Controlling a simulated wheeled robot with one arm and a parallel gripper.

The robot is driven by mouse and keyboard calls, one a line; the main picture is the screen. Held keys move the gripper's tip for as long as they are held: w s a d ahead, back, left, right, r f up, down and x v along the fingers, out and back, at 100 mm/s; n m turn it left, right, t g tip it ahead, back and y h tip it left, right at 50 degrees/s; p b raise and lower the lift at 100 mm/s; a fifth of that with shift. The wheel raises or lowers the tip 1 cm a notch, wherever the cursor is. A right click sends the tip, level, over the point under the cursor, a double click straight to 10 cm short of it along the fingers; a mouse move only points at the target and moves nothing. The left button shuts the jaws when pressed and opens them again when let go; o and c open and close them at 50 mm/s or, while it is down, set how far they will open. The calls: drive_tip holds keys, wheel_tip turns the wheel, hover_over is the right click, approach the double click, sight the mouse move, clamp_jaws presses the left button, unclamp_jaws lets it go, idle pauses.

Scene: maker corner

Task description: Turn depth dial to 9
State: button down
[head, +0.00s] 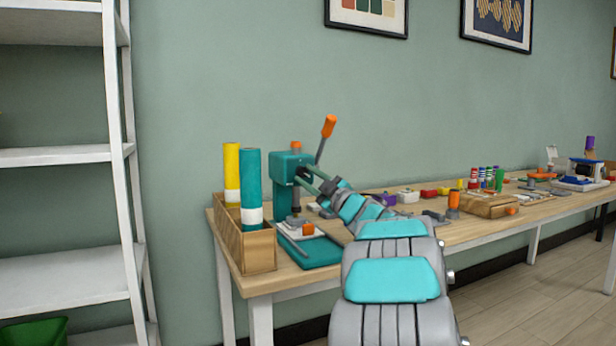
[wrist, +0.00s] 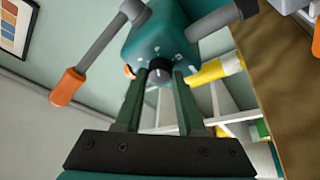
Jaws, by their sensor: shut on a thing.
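The teal press (head: 283,168) stands at the far left end of the workbench, and its head (wrist: 162,42) fills the top middle of the wrist view. The depth dial (wrist: 160,72) is a small dark round knob with a pale pointer line, on the press face among small white marks. The pointer looks roughly upward in the wrist view; numbers are not readable. My gripper (wrist: 159,77) is shut on the dial, one finger on each side. In the head view my gripper (head: 303,172) reaches the press head and hides the dial.
The press lever (head: 326,133) with an orange grip rises close to my gripper. A wooden box (head: 258,250) with teal and yellow rolls stands left of the press. A white shelf (head: 70,156) is farther left. Small parts lie along the workbench (head: 480,230).

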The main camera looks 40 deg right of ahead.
drive_tip(key=shift+n, duration=0.4)
drive_tip(key=c, duration=0.5)
unclamp_jaws()
drive_tip(key=v, duration=0.7)
drive_tip(key=shift+s+d, duration=0.1)
drive_tip(key=shift+s, duration=0.3)
